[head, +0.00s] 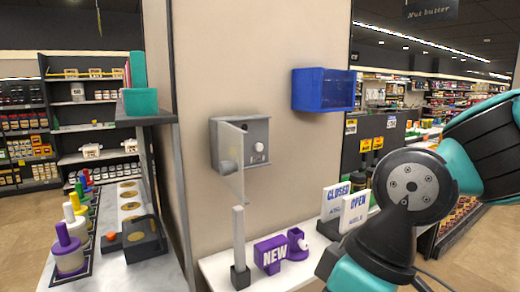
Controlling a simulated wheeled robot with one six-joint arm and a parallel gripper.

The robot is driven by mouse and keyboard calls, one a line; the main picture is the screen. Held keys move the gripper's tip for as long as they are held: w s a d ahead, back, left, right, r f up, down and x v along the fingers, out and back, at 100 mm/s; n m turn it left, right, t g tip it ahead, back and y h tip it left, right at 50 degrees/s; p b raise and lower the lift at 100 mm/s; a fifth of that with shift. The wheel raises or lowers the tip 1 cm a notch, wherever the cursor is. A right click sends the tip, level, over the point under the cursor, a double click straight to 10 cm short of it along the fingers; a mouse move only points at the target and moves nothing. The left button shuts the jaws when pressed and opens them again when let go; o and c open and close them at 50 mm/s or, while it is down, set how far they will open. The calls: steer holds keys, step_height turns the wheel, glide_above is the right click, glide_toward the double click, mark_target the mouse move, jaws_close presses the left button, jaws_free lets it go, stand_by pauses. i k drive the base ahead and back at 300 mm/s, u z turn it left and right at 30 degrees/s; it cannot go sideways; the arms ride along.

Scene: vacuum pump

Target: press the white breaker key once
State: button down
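A grey box (262,128) is fixed to the beige wall panel in the middle of the head view. Its thin door (236,155) stands open toward me on the left side of the box. A small white key (258,147) shows on the box's front, to the right of the door; its exact shape is too small to tell. My arm enters at the right and bends down toward the bottom edge, well right of the box. My gripper is outside the view.
A blue box (323,90) juts from the wall at upper right. A left-hand counter holds colored pegs (68,250).

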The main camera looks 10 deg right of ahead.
mark_target(258, 147)
steer(key=k, duration=0.5)
steer(key=u, duration=1.6)
steer(key=i, duration=0.95)
steer(key=z, duration=1.65)
steer(key=i, duration=0.5)
steer(key=z, duration=0.05)
